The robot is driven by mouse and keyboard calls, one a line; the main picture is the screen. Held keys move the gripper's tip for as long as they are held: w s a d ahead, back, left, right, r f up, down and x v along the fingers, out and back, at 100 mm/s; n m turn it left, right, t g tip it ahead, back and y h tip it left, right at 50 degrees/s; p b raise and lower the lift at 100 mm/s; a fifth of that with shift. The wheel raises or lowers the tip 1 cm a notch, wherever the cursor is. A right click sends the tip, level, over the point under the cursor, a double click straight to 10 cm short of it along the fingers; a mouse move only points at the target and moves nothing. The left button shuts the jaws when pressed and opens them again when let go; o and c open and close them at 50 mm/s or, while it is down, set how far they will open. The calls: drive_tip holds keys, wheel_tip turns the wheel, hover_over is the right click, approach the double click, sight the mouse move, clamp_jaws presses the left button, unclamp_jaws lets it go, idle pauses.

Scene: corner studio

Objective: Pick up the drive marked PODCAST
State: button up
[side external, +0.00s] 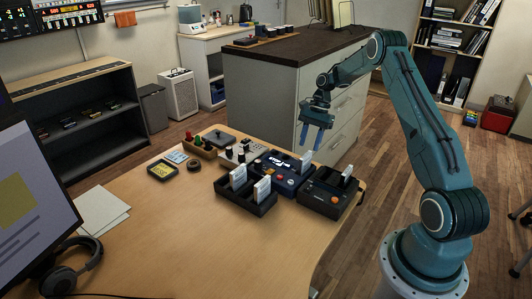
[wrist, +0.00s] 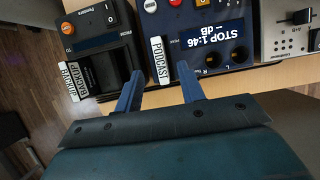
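The drive marked PODCAST (wrist: 160,62) is a white-labelled block standing in the dark blue recorder (wrist: 212,20), beside its lit "STOP 1:46" display. In the side view the drive (side external: 306,161) shows as a small pale upright piece on the recorder's right end. My gripper (side external: 311,146) hangs above that end of the desk, fingers down. In the wrist view my gripper's (wrist: 160,69) two blue fingers are apart, and the drive appears between their tips, beyond them. Nothing is held.
A black rack (side external: 246,204) holds two white drives (side external: 238,176) (side external: 262,189). A pale mixer (side external: 240,152) stands beside the recorder. The desk's front middle is clear.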

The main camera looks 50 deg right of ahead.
sight(306, 155)
drive_tip(key=shift+x, duration=1.15)
drive_tip(key=shift+f, duration=0.1)
drive_tip(key=shift+x, duration=2.55)
clamp_jaws()
